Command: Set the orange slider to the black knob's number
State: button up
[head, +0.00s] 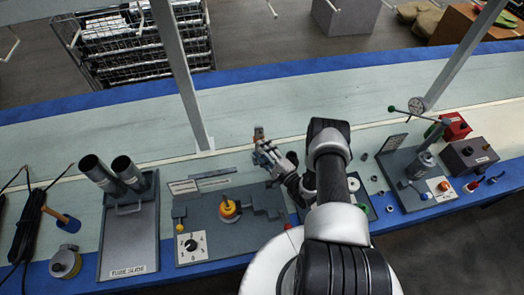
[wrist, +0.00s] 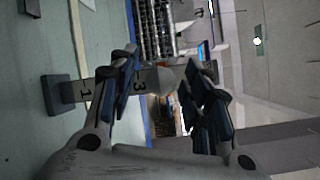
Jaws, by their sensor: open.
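The black knob (head: 190,244) sits on a white numbered dial card at the front left of a grey panel (head: 215,250). Its pointer is too small to read. My gripper (head: 262,148) is open above the panel's back right. Contact is unclear.
A tray with two tubes (head: 120,170) stands left of the panel. A metal press (head: 422,165) and red and dark boxes (head: 452,126) stand right. A frame upright (head: 180,75) rises behind. The bench's back strip is mostly clear.

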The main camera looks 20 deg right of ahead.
jog(key=shift+w, duration=0.25)
grip_shut()
dwell(0.5)
